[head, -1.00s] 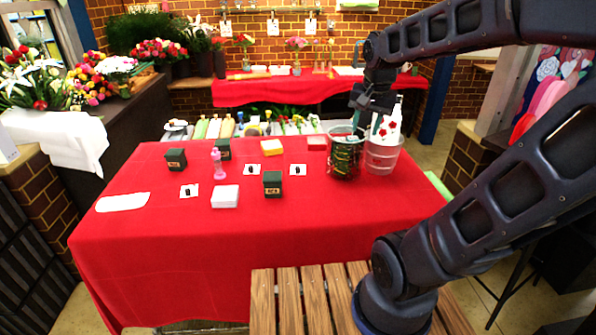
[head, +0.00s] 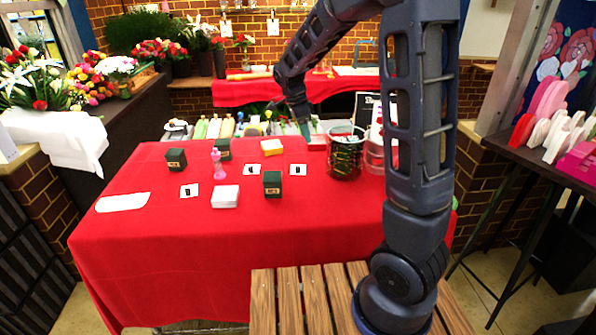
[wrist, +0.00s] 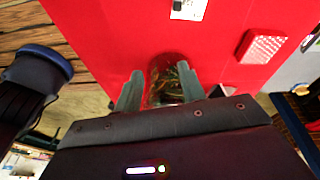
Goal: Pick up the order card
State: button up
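Several small white cards with black marks lie flat on the red table: one at the left (head: 189,191), one in the middle (head: 252,170) and one at the right (head: 298,170). I cannot tell which is the order card. Part of one white card (wrist: 188,9) shows at the top edge of the wrist view. My gripper (head: 305,130) is above the far side of the table, beyond the right card and left of the dark green pot (head: 345,158). In the wrist view my gripper (wrist: 160,88) has its fingers apart, with the pot's leafy top visible between and beyond them.
Dark boxes (head: 272,184), a pink bottle (head: 217,164), a white stack (head: 225,197) and a red-and-white box (wrist: 263,46) stand on the table (head: 240,255). A clear bucket (head: 374,155) stands right of the pot, partly behind my arm. The table's front is clear.

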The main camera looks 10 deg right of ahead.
jog(key=w+a+f+m+h, duration=0.2)
jog(key=w+a+f+m, duration=0.1)
jog(key=a+f, duration=0.25)
send_over(299, 167)
jog(key=a, duration=0.2)
notch_tip(299, 167, down, 5)
jog(key=shift+s+a+f, duration=0.1)
jog(key=shift+s, duration=0.05)
jog(key=shift+x, duration=2.5)
jog(key=shift+w+a, duration=0.15)
jog(key=shift+w, duration=0.1)
jog(key=shift+c, duration=0.2)
grip_shut()
